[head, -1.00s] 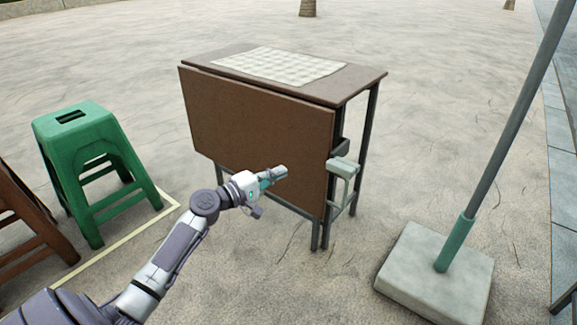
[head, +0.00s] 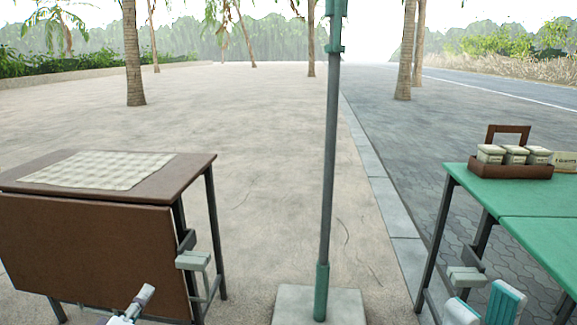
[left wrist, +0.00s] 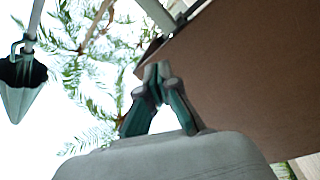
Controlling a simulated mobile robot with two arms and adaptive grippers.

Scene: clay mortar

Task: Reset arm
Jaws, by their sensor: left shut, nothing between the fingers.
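My left gripper (head: 146,293) shows at the bottom left of the head view, in front of the folded brown table (head: 90,245). In the left wrist view its teal and grey fingers (left wrist: 158,72) are together with nothing between them. There the brown panel (left wrist: 240,80) fills the right side, behind the fingers. I cannot tell the exact gap between the fingers and the panel.
A checked cloth (head: 98,169) lies on the brown table. A pole (head: 328,170) stands in a pale square base (head: 345,305). To the right is a green table (head: 535,200) with a jar caddy (head: 512,171). Open paving lies beyond.

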